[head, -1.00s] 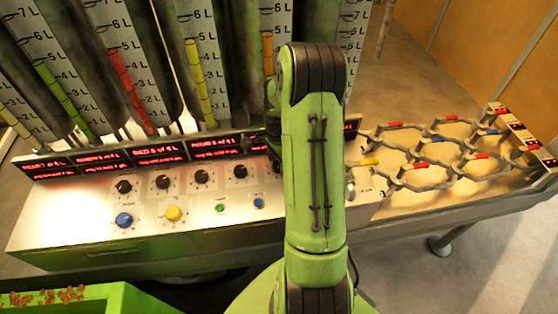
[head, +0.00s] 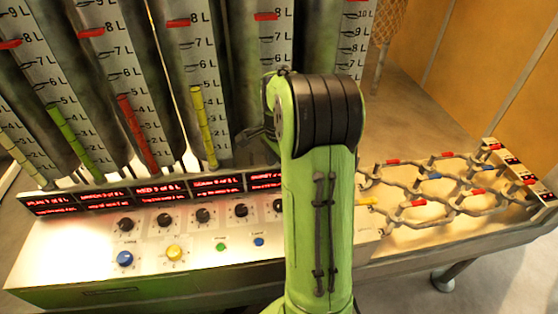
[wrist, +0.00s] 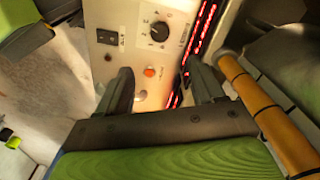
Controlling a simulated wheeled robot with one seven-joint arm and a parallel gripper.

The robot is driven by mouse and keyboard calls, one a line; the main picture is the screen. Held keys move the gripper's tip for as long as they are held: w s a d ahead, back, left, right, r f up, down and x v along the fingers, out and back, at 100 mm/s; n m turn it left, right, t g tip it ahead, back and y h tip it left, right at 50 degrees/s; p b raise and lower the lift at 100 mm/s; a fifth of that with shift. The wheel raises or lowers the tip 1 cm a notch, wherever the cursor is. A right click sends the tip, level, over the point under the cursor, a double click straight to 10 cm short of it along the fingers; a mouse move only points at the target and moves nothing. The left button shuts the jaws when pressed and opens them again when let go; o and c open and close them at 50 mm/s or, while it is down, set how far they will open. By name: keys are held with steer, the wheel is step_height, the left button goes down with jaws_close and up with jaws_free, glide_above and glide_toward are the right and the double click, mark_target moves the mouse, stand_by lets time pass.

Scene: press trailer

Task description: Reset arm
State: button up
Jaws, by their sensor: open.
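My green arm (head: 318,200) stands upright in the middle of the head view, its dark elbow joint at the top. A dark part of my gripper (head: 255,133) shows just left of that joint; most of it is hidden behind the arm. In the wrist view my gripper (wrist: 160,88) is open, with two dark fingers apart and nothing between them. Beyond the fingers is a pale panel with a black knob (wrist: 159,31) and an orange-red button (wrist: 149,72).
The control console (head: 60,262) has knobs, buttons and red displays. Tall scaled tubes (head: 125,60) with coloured fill bars stand behind it, close to my gripper. A yellow-orange bar (wrist: 262,105) lies right of the fingers. A table with a hexagonal pipe lattice (head: 440,190) is right.

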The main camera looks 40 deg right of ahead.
steer(key=shift+r, duration=0.3)
